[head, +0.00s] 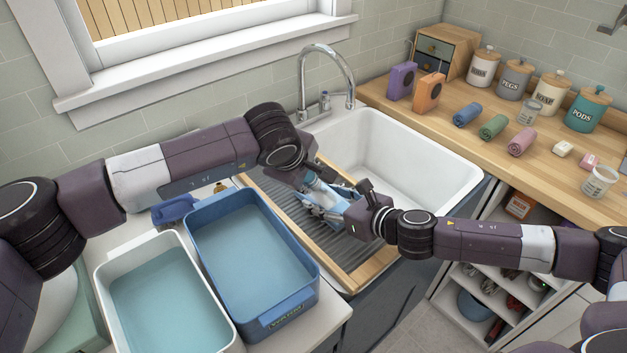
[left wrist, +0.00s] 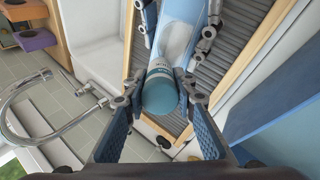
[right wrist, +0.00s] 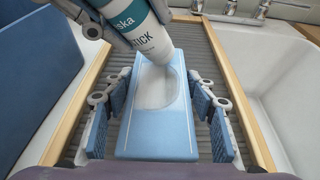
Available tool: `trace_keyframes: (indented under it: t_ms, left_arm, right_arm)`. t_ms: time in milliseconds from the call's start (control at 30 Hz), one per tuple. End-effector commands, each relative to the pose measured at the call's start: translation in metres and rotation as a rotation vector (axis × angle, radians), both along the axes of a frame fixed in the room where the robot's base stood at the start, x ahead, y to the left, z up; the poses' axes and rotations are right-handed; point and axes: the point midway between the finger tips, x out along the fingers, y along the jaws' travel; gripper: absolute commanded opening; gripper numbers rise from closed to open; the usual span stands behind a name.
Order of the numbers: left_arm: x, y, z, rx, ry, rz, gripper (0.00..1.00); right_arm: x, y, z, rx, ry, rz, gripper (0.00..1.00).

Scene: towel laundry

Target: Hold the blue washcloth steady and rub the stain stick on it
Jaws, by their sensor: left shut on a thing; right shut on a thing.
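The blue washcloth (right wrist: 155,145), a folded flat pad, lies on a grey ribbed washboard with a wooden frame (right wrist: 262,130). A pale whitish oval patch marks its upper face. My right gripper (right wrist: 160,115) has its fingers on both sides of the cloth. My left gripper (left wrist: 160,88) is shut on the stain stick (right wrist: 143,35), a white and teal tube with a rounded teal end. The stick is tilted, its lower end at the pale patch; contact there looks likely. In the head view, the arms partly hide the cloth and the stick (head: 329,194).
A white sink (head: 440,150) with a chrome faucet (head: 303,75) adjoins the washboard. A blue tub (head: 310,290) and a white tub (head: 103,268), both holding water, stand at left. The right counter carries jars, boxes and rolled cloths (head: 492,126).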

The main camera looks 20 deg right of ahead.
Motion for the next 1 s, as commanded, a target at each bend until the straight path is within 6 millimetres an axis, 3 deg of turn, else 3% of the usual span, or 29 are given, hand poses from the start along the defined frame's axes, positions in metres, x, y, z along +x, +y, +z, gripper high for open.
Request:
trace_keyframes:
  t_ms: [367, 1000]
  left_arm:
    - [0.000, 0.000, 0.005, -0.001, -0.002, 0.000, 0.01]
    - [0.000, 0.000, 0.061, 0.000, -0.002, 0.000, 0.01]
  right_arm:
    - [0.000, 0.000, 0.000, 0.000, 0.000, 0.001, 0.27]
    - [0.000, 0.000, 0.000, 0.000, 0.000, 0.000, 0.27]
